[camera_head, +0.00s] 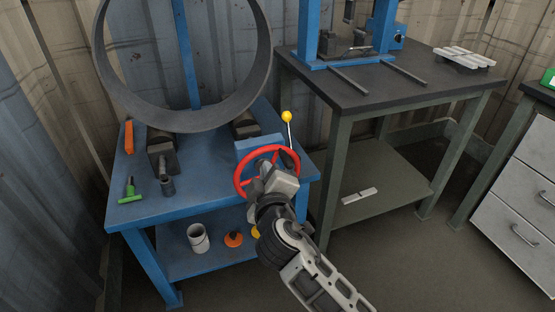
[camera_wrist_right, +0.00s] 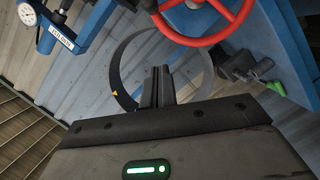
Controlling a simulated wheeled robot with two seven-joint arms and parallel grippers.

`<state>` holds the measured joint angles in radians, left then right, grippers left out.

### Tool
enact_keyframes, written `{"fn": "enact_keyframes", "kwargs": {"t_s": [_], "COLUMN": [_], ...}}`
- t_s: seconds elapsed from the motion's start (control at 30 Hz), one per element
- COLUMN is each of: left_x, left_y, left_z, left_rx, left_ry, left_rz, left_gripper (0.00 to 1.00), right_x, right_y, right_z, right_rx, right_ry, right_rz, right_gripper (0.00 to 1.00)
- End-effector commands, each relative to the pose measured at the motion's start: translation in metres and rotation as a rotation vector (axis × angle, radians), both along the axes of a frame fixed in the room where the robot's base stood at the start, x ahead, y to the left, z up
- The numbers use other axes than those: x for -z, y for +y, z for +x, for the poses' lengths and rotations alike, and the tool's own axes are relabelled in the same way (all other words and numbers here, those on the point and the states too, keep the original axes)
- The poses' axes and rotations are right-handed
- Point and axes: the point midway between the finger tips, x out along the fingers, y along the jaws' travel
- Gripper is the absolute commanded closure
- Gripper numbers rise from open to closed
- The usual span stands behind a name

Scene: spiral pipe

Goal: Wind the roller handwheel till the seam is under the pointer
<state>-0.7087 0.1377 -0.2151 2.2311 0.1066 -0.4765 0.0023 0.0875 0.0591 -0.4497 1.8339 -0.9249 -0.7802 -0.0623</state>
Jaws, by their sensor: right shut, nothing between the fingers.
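The red handwheel (camera_head: 240,184) is on the front right of the blue bench, and its rim and spokes also show at the top of the right wrist view (camera_wrist_right: 185,39). My right gripper (camera_head: 268,171) is in front of the wheel and covers part of its middle and lower right. In the right wrist view its fingers (camera_wrist_right: 157,82) are together and empty, just below the wheel rim in the picture. The large grey pipe ring (camera_head: 262,75) stands upright on dark rollers (camera_head: 163,151). I cannot make out its seam. A small yellow triangle (camera_wrist_right: 114,93) shows at the ring's left edge; whether it is the pointer is unclear.
A yellow-knobbed lever (camera_head: 287,117) rises behind the wheel. A dark table (camera_head: 440,92) with a blue press stands right.

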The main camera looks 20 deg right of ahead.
Motion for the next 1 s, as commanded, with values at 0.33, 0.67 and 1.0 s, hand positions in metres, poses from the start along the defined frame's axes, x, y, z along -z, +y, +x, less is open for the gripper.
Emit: {"fn": "enact_keyframes", "kwargs": {"t_s": [0.33, 0.67, 1.0], "left_x": [0.005, 0.004, 0.004], "left_y": [0.000, 0.000, 0.000], "left_z": [0.000, 0.000, 0.001], "left_rx": [-0.001, 0.000, 0.000], "left_ry": [-0.002, -0.003, -0.003], "left_rz": [0.002, 0.003, 0.001], "left_gripper": [0.48, 0.48, 0.48], "right_x": [0.009, 0.030, 0.032], "right_y": [-0.013, -0.045, -0.049], "right_z": [0.073, 0.079, 0.079], "right_rx": [0.000, 0.000, -0.001], "right_ry": [-0.001, 0.002, 0.001], "right_rz": [0.000, 0.001, 0.003], "right_gripper": [1.00, 1.00, 1.00]}}
